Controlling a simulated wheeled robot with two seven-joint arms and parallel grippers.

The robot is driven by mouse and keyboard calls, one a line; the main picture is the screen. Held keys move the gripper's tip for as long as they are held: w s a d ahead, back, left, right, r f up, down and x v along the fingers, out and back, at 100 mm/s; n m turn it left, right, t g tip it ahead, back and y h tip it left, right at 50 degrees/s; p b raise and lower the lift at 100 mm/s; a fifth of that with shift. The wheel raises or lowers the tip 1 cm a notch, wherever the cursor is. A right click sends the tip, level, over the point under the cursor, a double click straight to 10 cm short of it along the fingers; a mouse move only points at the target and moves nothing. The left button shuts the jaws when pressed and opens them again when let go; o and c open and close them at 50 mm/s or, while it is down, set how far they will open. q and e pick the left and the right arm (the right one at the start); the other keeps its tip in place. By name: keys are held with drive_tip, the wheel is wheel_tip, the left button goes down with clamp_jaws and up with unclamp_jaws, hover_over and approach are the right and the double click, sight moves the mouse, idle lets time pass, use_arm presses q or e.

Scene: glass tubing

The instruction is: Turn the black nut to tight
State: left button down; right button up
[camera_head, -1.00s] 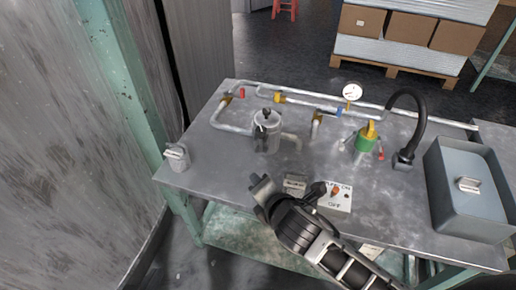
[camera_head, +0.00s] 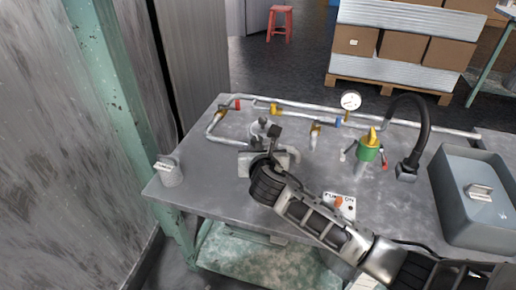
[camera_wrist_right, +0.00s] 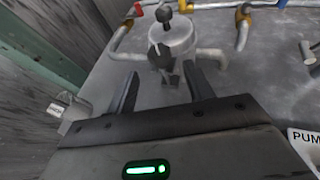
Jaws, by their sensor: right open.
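A grey metal vessel (camera_head: 259,129) stands on the table's left half, partly hidden by my right gripper in the head view. The right wrist view shows the vessel (camera_wrist_right: 178,38) with a round black knob on top (camera_wrist_right: 164,14). A dark, nut-like part (camera_wrist_right: 160,56) is on its near side; I cannot tell its exact shape or how tight it is. My right gripper (camera_head: 268,157) is at the vessel's near side. In the right wrist view its fingers (camera_wrist_right: 160,76) are apart, with the dark part ahead between them and nothing held. My left gripper is not in view.
Pipes with coloured valves and a white gauge (camera_head: 350,101) run along the back. A green fitting (camera_head: 367,152), black hose (camera_head: 424,115) and grey box (camera_head: 465,221) stand right. A pump switch panel (camera_head: 341,205) lies near the forearm. A small canister (camera_head: 170,174) is at the left corner.

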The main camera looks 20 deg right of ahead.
sight(258, 144)
use_arm(q)
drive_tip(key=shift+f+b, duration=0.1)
drive_tip(key=shift+b, duration=0.35)
use_arm(e)
drive_tip(key=shift+x, duration=2.35)
drive_tip(key=c, duration=1)
